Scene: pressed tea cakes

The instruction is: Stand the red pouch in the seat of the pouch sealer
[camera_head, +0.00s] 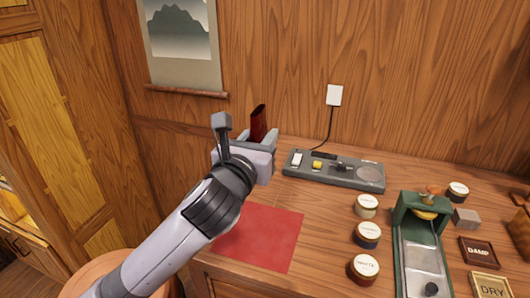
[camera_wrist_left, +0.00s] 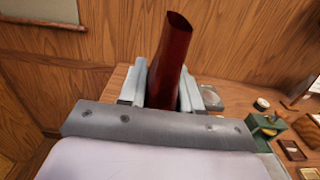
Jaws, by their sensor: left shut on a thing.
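The red pouch (camera_head: 258,122) is dark red and stands upright between the fingers of my left gripper (camera_head: 257,138), which is shut on it. In the left wrist view the pouch (camera_wrist_left: 172,62) rises from between the fingers (camera_wrist_left: 168,92), tilted slightly, with its top end open. The fingers hide its lower part. A long grey device with a wall cord, which looks like the pouch sealer (camera_head: 330,177), lies at the back of the table, right of the gripper. It carries a white piece, a yellow piece, dark parts and a round plate. I cannot tell which part is the seat.
A red mat (camera_head: 262,238) lies at the table's front left. Several round jars, one with a dark blue band (camera_head: 368,234), stand right of it. A green stand with a tray (camera_head: 401,240) and dishes marked DAMP (camera_head: 479,251) and DRY (camera_head: 490,286) fill the right side.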

